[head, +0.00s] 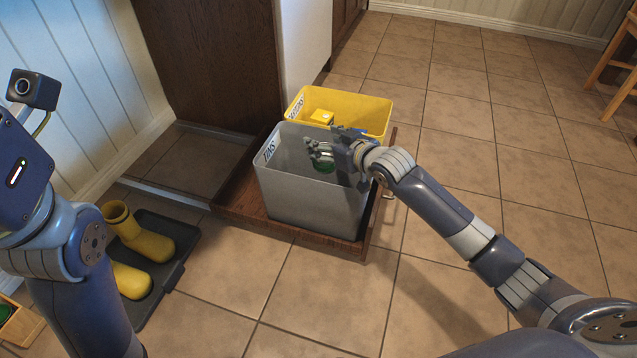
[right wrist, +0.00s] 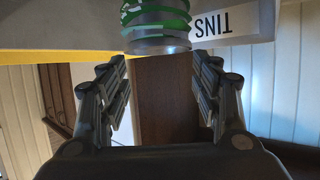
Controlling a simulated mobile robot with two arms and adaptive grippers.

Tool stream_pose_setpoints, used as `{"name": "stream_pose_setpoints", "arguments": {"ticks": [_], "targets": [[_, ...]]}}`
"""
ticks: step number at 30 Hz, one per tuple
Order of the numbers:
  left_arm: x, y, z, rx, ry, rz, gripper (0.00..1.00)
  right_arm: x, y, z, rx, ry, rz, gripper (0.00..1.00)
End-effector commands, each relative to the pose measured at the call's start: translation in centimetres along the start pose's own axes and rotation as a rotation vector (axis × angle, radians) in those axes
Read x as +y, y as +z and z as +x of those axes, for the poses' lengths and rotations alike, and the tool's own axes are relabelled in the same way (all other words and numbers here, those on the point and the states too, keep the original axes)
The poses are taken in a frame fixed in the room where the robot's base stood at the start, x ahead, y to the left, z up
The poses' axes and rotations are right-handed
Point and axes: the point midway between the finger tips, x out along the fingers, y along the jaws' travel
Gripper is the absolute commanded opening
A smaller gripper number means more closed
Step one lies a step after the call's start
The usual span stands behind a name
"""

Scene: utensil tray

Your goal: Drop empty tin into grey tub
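The tin (head: 325,167), with a green band, shows just below my right gripper, within the mouth of the grey tub (head: 315,205). In the right wrist view the tin (right wrist: 157,22) is at the top edge, beyond the fingertips and clear of both fingers; its far end is cut off. My right gripper (head: 329,150) is over the tub, and its fingers are spread apart with nothing between them (right wrist: 160,85). I cannot tell whether the tin touches the tub. The tub has a "TINS" label. My left arm is at the left edge; its gripper does not show.
A yellow tub (head: 378,118) stands right behind the grey one, with a yellow item (head: 321,117) inside. Both are on a wooden pull-out base (head: 240,212) by a dark cabinet. Yellow boots (head: 150,238) stand on a dark tray (head: 178,268) at left.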

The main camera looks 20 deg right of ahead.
Motion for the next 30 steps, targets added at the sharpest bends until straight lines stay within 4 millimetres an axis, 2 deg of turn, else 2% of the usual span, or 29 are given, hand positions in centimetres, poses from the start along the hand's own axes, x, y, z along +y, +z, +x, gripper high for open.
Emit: {"name": "stream_pose_setpoints", "arguments": {"ticks": [14, 20, 30], "targets": [[0.0, 0.1, -0.1, -0.003, -0.001, 0.000, 0.00, 0.0, 0.0, -0.5, 0.000, 0.000, -0.001, 0.72], [0.0, 0.1, -0.1, -0.002, -0.001, 0.000, 0.00, 0.0, 0.1, -3.0, -0.001, 0.000, -0.002, 0.72], [0.0, 0.0, -0.1, -0.001, -0.001, 0.000, 0.00, 0.0, 0.1, -9.3, -0.001, -0.001, -0.003, 0.72]]}}
